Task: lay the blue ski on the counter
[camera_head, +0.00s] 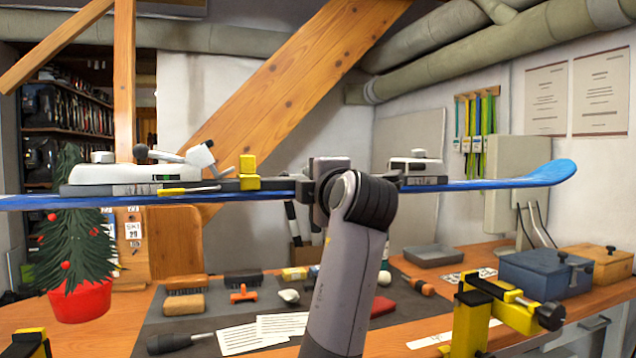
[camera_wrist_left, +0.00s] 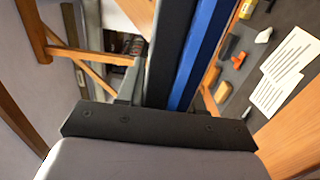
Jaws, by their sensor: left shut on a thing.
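The blue ski (camera_head: 500,184) is held level in the air above the counter (camera_head: 404,326), spanning the head view from its left edge to the upturned tip at right. White and grey binding parts (camera_head: 125,174) sit on its top. My left gripper (camera_head: 322,182) is shut on the ski near its middle, between the binding parts. In the left wrist view the blue ski (camera_wrist_left: 203,50) runs upward from the gripper's dark body. The ski's left end is out of view. My right gripper is not seen.
A dark mat (camera_head: 225,316) holds brushes, papers and small tools. Yellow clamps stand at front right (camera_head: 470,322) and front left (camera_head: 30,342). A small Christmas tree (camera_head: 75,225) in a red pot is at left.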

